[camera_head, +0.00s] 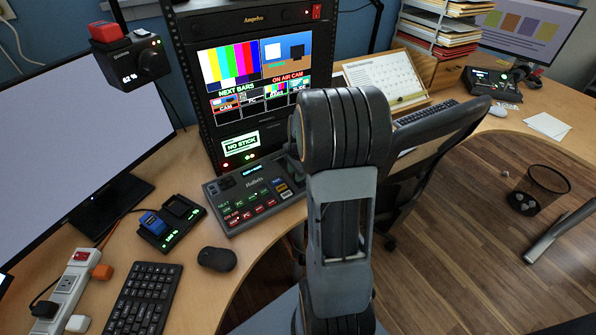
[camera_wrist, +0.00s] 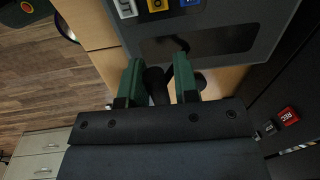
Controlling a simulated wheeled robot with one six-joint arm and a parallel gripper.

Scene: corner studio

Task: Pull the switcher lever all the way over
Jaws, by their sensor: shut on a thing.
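The switcher (camera_head: 254,192) is a dark grey console with lit coloured buttons on the desk, below the rack monitor. In the wrist view its panel (camera_wrist: 268,22) shows a long dark slot and a few coloured buttons. My gripper (camera_wrist: 158,68) has two green fingers at the panel's edge, closed on the black lever handle (camera_wrist: 157,86) between them. The lever's base is hard to make out in the dark. In the head view my arm covers the switcher's right end and the lever.
A rack (camera_head: 249,62) with a monitor stands right behind the switcher. A mouse (camera_head: 217,259), keyboard (camera_head: 146,297) and battery charger (camera_head: 168,223) lie to its left. An office chair (camera_head: 438,140) stands at the desk, right of my arm. A waste bin (camera_head: 540,187) is on the floor.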

